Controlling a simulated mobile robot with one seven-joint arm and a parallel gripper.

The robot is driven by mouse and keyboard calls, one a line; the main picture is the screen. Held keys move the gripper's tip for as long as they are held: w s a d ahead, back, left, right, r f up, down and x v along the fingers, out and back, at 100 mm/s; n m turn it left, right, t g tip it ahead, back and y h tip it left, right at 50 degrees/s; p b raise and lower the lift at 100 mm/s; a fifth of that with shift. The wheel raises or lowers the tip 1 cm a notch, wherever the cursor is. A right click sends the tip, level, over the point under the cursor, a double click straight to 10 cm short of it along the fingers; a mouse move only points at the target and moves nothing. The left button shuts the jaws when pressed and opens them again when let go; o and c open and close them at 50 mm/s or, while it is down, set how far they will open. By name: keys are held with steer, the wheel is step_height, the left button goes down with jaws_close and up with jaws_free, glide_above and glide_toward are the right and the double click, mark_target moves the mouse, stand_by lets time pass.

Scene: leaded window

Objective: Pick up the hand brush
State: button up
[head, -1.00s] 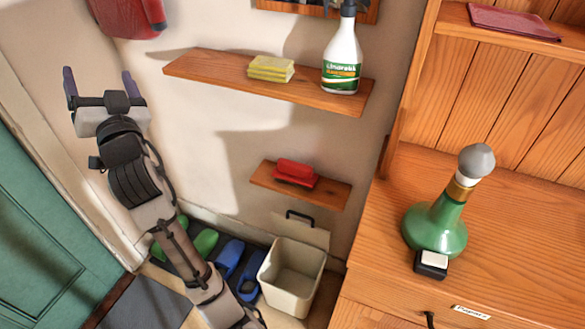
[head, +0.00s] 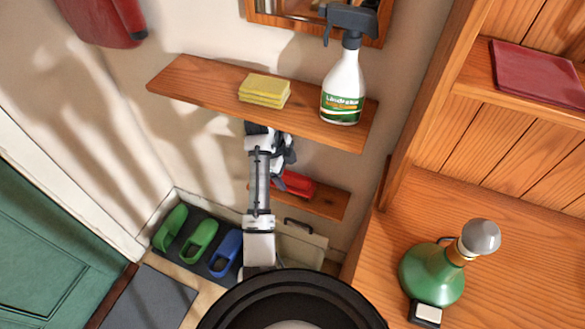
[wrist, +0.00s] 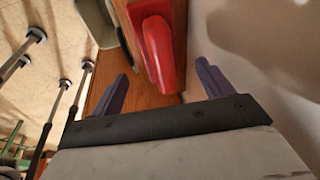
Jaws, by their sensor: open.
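The hand brush, a red block-like thing, lies on the small lower wooden shelf; its red body (head: 298,184) shows partly behind my arm in the head view. In the wrist view the red brush (wrist: 157,48) lies ahead of my gripper (wrist: 160,82), roughly in line with the gap between the two purple fingers. The fingers are apart with nothing between them, and the brush's near end is just beyond them. In the head view my wrist is just under the upper shelf, and the fingertips cannot be made out. The brush's bristles are not clearly visible.
The upper shelf (head: 205,90) hangs above my wrist, with yellow sponges (head: 265,90) and a spray bottle (head: 343,85) on it. The wall is close to the right finger in the wrist view. A wooden cabinet with a green bottle (head: 432,272) stands at the right.

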mark_target(289, 176)
steer(key=shift+w+f, duration=0.15)
steer(key=shift+w, duration=0.05)
steer(key=b+x, duration=0.3)
steer(key=shift+s+d+f, duration=0.15)
steer(key=shift+s+f, duration=0.1)
steer(key=shift+f, duration=0.05)
steer(key=shift+s+d+f, duration=0.1)
steer(key=shift+d+f, duration=0.1)
steer(key=shift+f, duration=0.1)
steer(key=shift+p+x, duration=0.35)
steer(key=shift+x, duration=1.05)
steer(key=shift+a, duration=0.1)
steer(key=shift+c, duration=0.5)
steer(key=c, duration=1)
steer(key=shift+r+p, duration=0.25)
steer(key=shift+p, duration=0.05)
